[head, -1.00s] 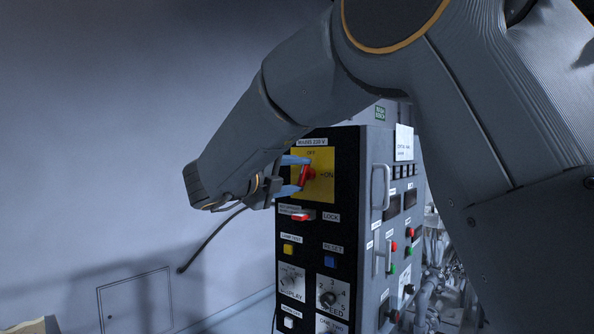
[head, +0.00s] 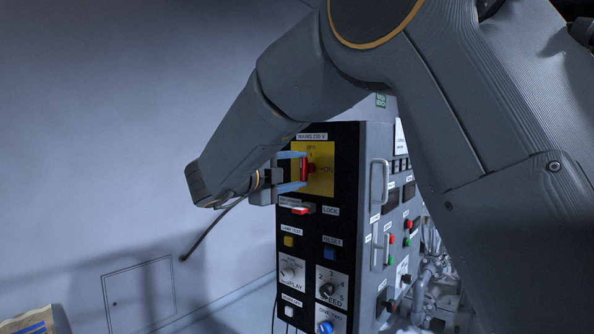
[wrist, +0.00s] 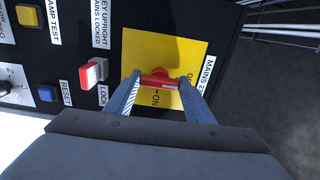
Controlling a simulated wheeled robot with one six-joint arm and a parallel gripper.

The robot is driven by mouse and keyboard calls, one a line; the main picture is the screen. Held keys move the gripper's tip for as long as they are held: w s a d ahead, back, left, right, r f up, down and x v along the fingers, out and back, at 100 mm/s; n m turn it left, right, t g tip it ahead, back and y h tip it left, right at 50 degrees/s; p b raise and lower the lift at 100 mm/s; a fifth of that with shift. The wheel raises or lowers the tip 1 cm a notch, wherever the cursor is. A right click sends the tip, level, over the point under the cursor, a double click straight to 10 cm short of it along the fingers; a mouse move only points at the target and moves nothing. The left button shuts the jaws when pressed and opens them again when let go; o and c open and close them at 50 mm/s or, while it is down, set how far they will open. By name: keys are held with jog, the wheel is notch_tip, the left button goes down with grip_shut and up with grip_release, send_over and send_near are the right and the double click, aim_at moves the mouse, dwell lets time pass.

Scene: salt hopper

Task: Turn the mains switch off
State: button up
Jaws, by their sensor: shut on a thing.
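The mains switch is a red rotary handle (head: 303,170) on a yellow plate (head: 325,181) near the top of the black panel front. In the head view the handle stands about upright, in line with the OFF label above; ON is at the right. In the wrist view the red handle (wrist: 157,80) lies across between the fingertips, its white mark toward the plate's partly hidden OFF side. My gripper (head: 304,171) reaches in from the left, one blue-grey finger at each end of the handle, shut on it. The fingers hide the handle's ends.
A red-and-white lock key (head: 298,209) sticks out just below the switch. Below it are a yellow lamp-test button (head: 289,241), a blue reset button (head: 330,253) and knobs. A metal grab handle (head: 378,187) stands out on the cabinet's right side.

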jog(key=o, duration=1.1)
jog(key=shift+a, duration=0.1)
jog(key=shift+c, duration=0.2)
jog(key=shift+s, duration=0.1)
jog(key=b+v, duration=0.2)
jog(key=v, duration=0.5)
jog(key=shift+s+a, duration=0.25)
